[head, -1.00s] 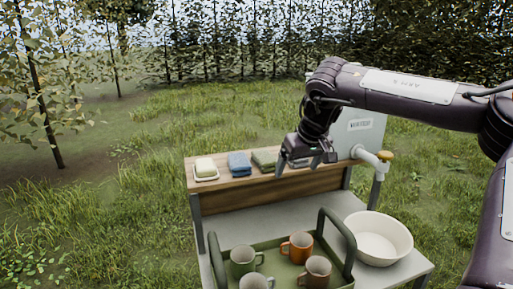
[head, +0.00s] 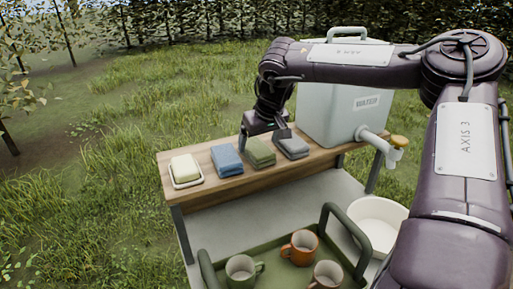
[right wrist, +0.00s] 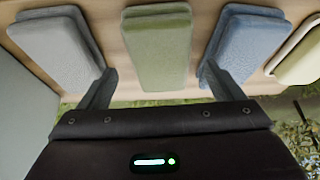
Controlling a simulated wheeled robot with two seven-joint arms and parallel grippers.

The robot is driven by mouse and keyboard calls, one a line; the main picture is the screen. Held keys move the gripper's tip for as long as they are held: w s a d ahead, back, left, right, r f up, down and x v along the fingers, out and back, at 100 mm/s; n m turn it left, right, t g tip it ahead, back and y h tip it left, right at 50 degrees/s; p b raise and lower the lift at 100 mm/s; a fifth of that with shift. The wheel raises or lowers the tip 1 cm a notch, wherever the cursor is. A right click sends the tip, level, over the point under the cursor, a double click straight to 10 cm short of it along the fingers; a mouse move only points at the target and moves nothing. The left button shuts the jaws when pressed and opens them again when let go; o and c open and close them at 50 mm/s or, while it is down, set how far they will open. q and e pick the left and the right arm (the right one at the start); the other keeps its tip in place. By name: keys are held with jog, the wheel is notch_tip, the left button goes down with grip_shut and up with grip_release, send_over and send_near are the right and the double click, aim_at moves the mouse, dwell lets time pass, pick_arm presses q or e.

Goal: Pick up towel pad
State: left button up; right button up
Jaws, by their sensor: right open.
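Three folded towel pads lie in a row on the wooden shelf (head: 203,160): a blue one (head: 227,162), a green one (head: 259,153) and a grey one (head: 292,145). My right gripper (head: 263,137) is open and empty, at the back edge of the green pad. In the right wrist view, the green pad (right wrist: 159,45) is centred between the spread fingers. One finger is near the grey pad (right wrist: 60,42) and the other near the blue pad (right wrist: 246,45). I cannot tell whether the fingers touch any pad. My left gripper is not in view.
A soap bar (head: 185,167) sits on a dish left of the pads. A water tank (head: 337,110) with a tap stands at the shelf's right end. Below are a green tray (head: 270,268) with mugs and a white basin (head: 372,222).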

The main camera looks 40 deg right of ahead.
aim_at(256, 146)
jog(key=x, duration=0.2)
jog(key=shift+w+f+p, duration=0.2)
jog(key=shift+f+p, duration=0.05)
jog(key=shift+p, duration=0.05)
jog(key=shift+w+f, duration=0.2)
jog(key=shift+f, duration=0.25)
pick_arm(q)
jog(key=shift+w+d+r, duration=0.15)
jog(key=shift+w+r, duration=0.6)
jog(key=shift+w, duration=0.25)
pick_arm(e)
jog(key=c, duration=1.1)
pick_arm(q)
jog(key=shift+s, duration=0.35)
pick_arm(e)
jog(key=shift+o, duration=0.2)
jog(key=shift+r, duration=0.1)
